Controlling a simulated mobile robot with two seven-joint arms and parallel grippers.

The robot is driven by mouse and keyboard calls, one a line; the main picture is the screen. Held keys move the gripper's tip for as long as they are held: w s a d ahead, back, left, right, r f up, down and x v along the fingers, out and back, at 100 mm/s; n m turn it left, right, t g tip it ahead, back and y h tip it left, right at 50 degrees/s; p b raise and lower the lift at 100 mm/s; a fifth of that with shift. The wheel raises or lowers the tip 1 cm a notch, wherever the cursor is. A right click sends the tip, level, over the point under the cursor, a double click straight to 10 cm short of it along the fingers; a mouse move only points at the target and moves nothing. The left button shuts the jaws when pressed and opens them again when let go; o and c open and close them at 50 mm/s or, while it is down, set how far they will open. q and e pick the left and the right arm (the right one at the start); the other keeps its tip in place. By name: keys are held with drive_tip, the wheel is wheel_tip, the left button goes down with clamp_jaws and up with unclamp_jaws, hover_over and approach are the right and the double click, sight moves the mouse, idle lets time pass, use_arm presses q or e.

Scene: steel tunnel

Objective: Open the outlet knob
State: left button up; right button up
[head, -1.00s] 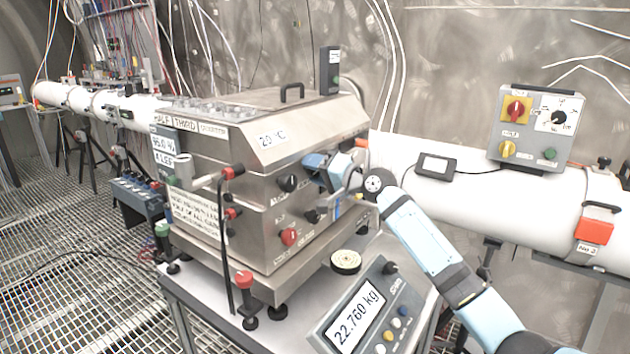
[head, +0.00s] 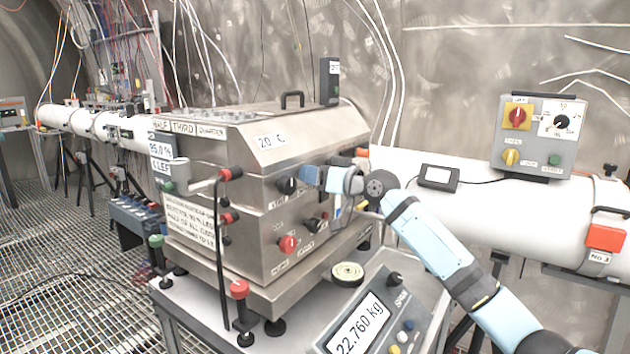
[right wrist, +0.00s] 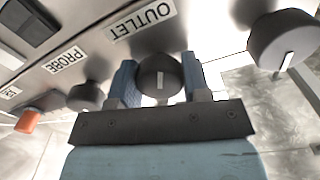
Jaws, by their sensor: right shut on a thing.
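The outlet knob (right wrist: 160,76) is dark and round with a white pointer line. It sits on the steel panel beside the OUTLET label (right wrist: 143,22), which reads upside down in the right wrist view. My right gripper (right wrist: 160,84) is shut on this knob, with one blue finger on each side. The pointer line stands about upright in that picture. In the head view my right gripper (head: 326,175) is at the front of the steel box (head: 225,185) and hides the knob. My left gripper is not in view.
A larger dark knob (right wrist: 283,40) stands close to the gripper; it also shows in the head view (head: 286,186). A smaller knob (right wrist: 86,96) is near the PROBE label. A red knob (head: 288,243) is lower on the box. The scale (head: 365,320) lies below my arm.

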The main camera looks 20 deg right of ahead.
drive_tip(key=shift+n, duration=0.3)
idle(0.4)
drive_tip(key=o, duration=0.9)
drive_tip(key=shift+s+d, duration=0.1)
drive_tip(key=v, duration=1.3)
drive_tip(key=shift+s+d, duration=0.15)
drive_tip(key=shift+s, duration=0.1)
